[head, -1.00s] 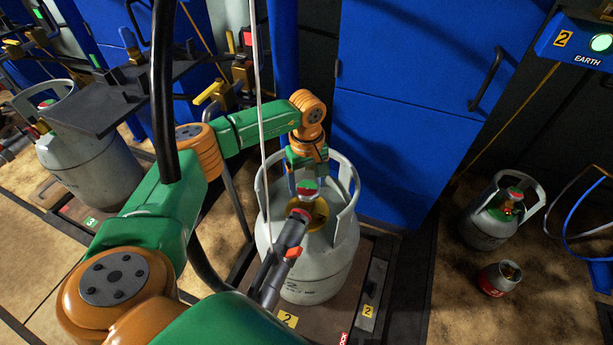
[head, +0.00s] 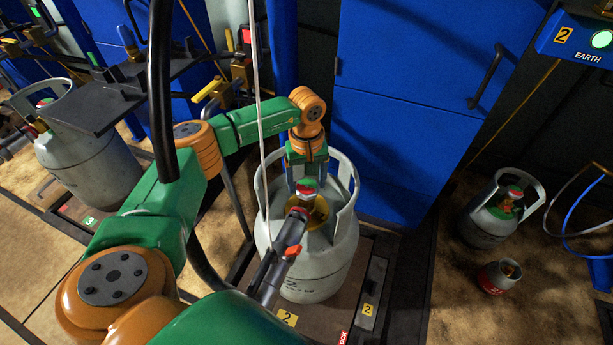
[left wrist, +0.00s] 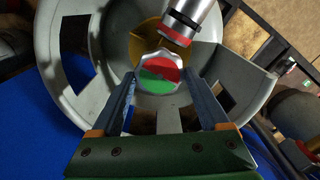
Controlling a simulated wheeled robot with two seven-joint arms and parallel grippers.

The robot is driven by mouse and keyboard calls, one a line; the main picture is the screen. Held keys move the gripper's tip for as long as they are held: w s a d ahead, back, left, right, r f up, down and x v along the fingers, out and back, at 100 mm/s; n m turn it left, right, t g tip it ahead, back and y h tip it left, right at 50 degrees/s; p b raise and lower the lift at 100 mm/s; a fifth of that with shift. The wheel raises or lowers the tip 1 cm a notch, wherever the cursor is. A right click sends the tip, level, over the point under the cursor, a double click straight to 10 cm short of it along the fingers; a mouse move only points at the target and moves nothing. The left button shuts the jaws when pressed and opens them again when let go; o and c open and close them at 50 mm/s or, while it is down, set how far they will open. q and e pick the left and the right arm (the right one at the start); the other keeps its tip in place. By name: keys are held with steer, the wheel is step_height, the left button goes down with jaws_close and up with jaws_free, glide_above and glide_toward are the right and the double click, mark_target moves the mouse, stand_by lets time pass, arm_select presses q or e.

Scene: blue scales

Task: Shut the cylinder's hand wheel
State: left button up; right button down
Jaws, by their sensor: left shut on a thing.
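The grey gas cylinder (head: 313,262) stands upright on the scale marked 2, with a grey collar around its valve. Its hand wheel (head: 307,184) has a red and green top; it also shows in the left wrist view (left wrist: 158,74), with red on the upper right and green on the lower part. My left gripper (head: 306,185) reaches down inside the collar, and its two fingers are shut on the hand wheel, one on each side. A filling hose with a grey and red coupling (head: 290,236) joins the valve just below the wheel. My right gripper is not in view.
Another grey cylinder (head: 90,170) stands on a scale at the left. A small cylinder (head: 490,215) and a smaller red and grey one (head: 498,277) stand on the floor at right. A blue cabinet (head: 410,110) rises behind. A thin pale cable (head: 257,90) hangs before my arm.

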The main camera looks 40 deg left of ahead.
mark_target(307, 186)
arm_select(q)
steer(key=o, duration=1.2)
steer(key=shift+o, duration=0.2)
steer(key=shift+r, duration=0.1)
step_height(307, 186, up, 6)
steer(key=shift+r+p, duration=0.15)
steer(key=shift+p, duration=0.55)
steer(key=shift+d+r, duration=0.1)
steer(key=shift+r, duration=0.2)
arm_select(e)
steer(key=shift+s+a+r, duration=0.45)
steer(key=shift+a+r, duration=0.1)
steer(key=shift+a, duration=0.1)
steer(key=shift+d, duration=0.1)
